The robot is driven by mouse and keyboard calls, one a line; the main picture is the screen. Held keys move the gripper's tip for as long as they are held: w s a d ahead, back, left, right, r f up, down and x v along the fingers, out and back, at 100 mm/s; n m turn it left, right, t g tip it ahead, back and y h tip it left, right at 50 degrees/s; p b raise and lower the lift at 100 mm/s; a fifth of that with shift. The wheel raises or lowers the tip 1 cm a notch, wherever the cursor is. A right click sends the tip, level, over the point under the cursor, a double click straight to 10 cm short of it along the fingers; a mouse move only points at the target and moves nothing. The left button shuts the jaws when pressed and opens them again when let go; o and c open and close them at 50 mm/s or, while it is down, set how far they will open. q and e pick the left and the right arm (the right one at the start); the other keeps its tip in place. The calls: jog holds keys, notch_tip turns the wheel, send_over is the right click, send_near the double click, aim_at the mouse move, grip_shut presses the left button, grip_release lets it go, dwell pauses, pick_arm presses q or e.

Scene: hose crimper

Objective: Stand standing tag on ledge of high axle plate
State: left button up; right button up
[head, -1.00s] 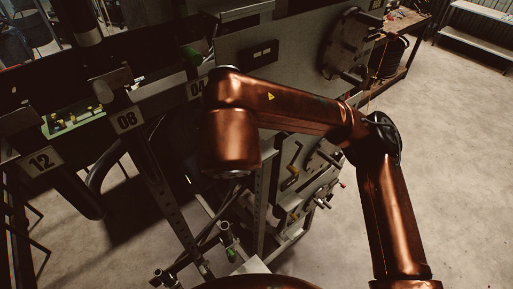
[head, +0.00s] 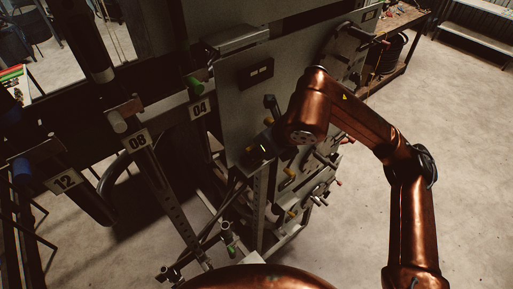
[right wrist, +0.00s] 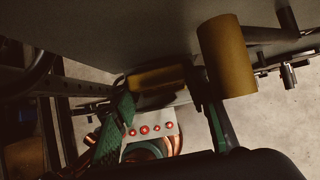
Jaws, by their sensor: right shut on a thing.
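In the right wrist view, my right gripper (right wrist: 160,88) is shut on a small gold-yellow block (right wrist: 157,77), seemingly the standing tag. Its green fingers come up on either side of it. A large grey plate (right wrist: 140,35) lies just beyond the block; whether they touch is unclear. A thick brass-coloured cylinder (right wrist: 226,55) stands out to the right of the block. In the head view, my right wrist is in front of the rack's grey panel (head: 240,115), and a small yellow patch (head: 264,148) shows to its left. The ledge cannot be made out. My left gripper is out of view.
Several rods and knobs (head: 318,200) stick out from the rack below my right wrist. Posts numbered 04 (head: 200,109), 08 (head: 138,141) and 12 (head: 65,181) stand to the left. The floor (head: 470,150) at the right is open.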

jog(key=shift+a+f, duration=0.1)
jog(key=shift+a, duration=0.1)
jog(key=shift+f+b, duration=0.2)
jog(key=shift+b, duration=0.1)
jog(key=o, duration=0.7)
jog(key=shift+d, duration=0.15)
jog(key=shift+o, duration=1.2)
jog(key=shift+r, duration=0.1)
jog(key=shift+r+p, duration=0.25)
jog(key=shift+p, duration=0.1)
jog(key=b+v, duration=0.3)
jog(key=v, duration=0.8)
jog(key=shift+s+r+b, duration=0.3)
jog(key=shift+r+b, duration=0.05)
